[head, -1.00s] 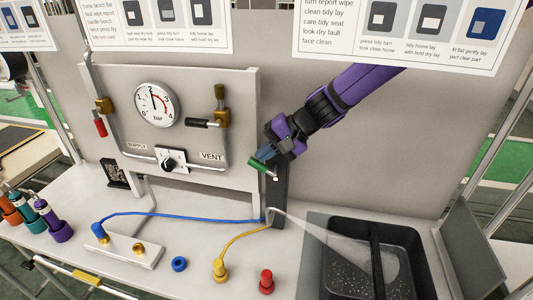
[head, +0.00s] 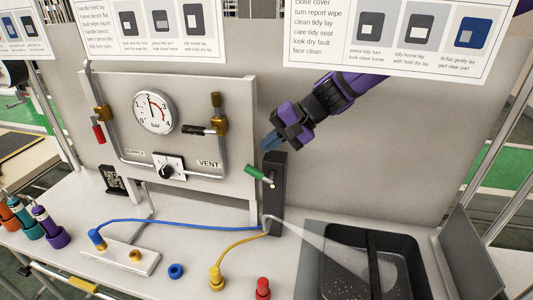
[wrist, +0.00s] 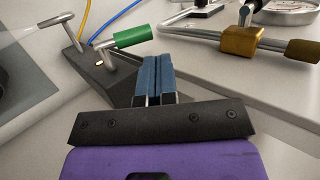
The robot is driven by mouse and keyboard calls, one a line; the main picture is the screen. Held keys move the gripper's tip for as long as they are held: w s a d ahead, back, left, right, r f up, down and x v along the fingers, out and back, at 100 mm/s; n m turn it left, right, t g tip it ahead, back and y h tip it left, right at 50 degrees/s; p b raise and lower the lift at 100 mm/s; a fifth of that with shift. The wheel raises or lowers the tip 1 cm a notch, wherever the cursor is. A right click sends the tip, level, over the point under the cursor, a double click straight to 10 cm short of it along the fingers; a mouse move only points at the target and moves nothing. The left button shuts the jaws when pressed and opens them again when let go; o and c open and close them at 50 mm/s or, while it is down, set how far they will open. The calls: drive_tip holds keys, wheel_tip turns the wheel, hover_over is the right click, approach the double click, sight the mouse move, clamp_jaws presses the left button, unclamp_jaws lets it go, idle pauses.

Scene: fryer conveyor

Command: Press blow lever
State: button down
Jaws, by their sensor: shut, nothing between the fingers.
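The blow lever, with a green handle (head: 256,172), sits on a dark upright post (head: 279,165) right of the gauge panel. Its handle slants, with the free end up and left. A pale spray (head: 325,244) runs from the nozzle at the post's foot to the black basin (head: 310,262). My gripper (head: 268,143) is shut and empty, just above the lever and apart from it. In the wrist view, the blue fingers (wrist: 155,75) are together, and the green handle (wrist: 131,37) shows beyond and left of them.
The panel left of the post carries a pressure gauge (head: 154,113), a selector knob (head: 168,170) and two valves, one red-handled (head: 98,134) and one black-handled (head: 199,130). Blue and yellow hoses cross the bench below. A yellow connector (head: 216,279) and a red one (head: 263,289) stand in front.

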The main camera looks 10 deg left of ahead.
drive_tip(key=w+d+r, duration=0.1)
drive_tip(key=d+r, duration=0.3)
drive_tip(key=r, duration=0.4)
drive_tip(key=shift+w+d+r, duration=0.25)
drive_tip(key=shift+w+d, duration=0.15)
drive_tip(key=shift+d, duration=0.1)
